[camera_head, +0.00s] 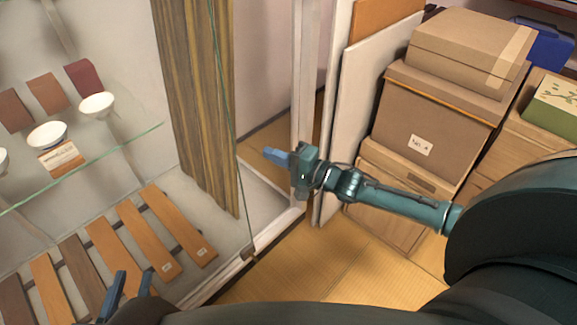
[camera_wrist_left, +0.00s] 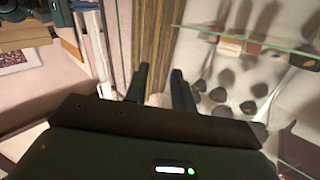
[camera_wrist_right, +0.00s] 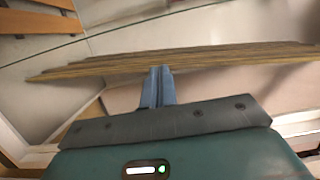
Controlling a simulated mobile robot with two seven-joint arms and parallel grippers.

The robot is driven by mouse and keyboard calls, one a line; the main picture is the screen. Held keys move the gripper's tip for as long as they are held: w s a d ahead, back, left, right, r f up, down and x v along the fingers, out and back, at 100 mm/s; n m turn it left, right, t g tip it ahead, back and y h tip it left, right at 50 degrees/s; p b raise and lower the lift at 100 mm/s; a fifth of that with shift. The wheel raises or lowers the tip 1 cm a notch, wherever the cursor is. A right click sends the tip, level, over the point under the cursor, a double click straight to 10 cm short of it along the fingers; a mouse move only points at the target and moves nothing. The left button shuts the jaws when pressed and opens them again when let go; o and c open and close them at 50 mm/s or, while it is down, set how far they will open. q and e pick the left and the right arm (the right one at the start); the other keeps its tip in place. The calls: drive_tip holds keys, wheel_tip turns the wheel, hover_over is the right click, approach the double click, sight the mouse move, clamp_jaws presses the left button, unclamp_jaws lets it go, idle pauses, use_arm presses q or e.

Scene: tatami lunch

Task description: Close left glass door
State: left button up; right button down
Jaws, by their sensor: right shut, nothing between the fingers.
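A glass-fronted display cabinet fills the left of the head view. A clear pane (camera_head: 243,200), seen mostly by its thin dark edge, stands in front of a wood-grain panel; I cannot tell for sure that it is the left glass door. My right gripper (camera_head: 276,156) is shut and empty, right of the pane's edge, near the opening beside the wood-grain panel. In the right wrist view its fingertips (camera_wrist_right: 158,72) are together, close to the wood-grain panel (camera_wrist_right: 200,62). My left gripper (camera_head: 127,290) is open and empty low in front of the cabinet; its fingers also show apart in the left wrist view (camera_wrist_left: 160,76).
A glass shelf (camera_head: 120,145) holds white bowls (camera_head: 47,135) and cards. Wooden slats (camera_head: 147,240) lie on the cabinet floor. Cardboard boxes (camera_head: 430,120) and leaning boards (camera_head: 355,100) crowd the right. Tatami floor (camera_head: 310,275) shows between the cabinet and boxes.

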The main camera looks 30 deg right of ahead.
drive_tip(key=x, duration=0.3)
drive_tip(key=shift+w+a+f+b, duration=0.1)
drive_tip(key=shift+w+a+b, duration=0.1)
drive_tip(key=shift+a+b, duration=0.15)
drive_tip(key=shift+s+a, duration=0.3)
drive_tip(key=shift+a, duration=0.25)
drive_tip(key=shift+s+a, duration=0.35)
drive_tip(key=shift+a, duration=0.2)
use_arm(q)
drive_tip(key=shift+s+d+m+t+h, duration=0.1)
drive_tip(key=shift+d+m+t+h, duration=0.2)
drive_tip(key=shift+m+t+h, duration=0.15)
use_arm(e)
drive_tip(key=shift+s+a, duration=0.15)
drive_tip(key=shift+a, duration=0.35)
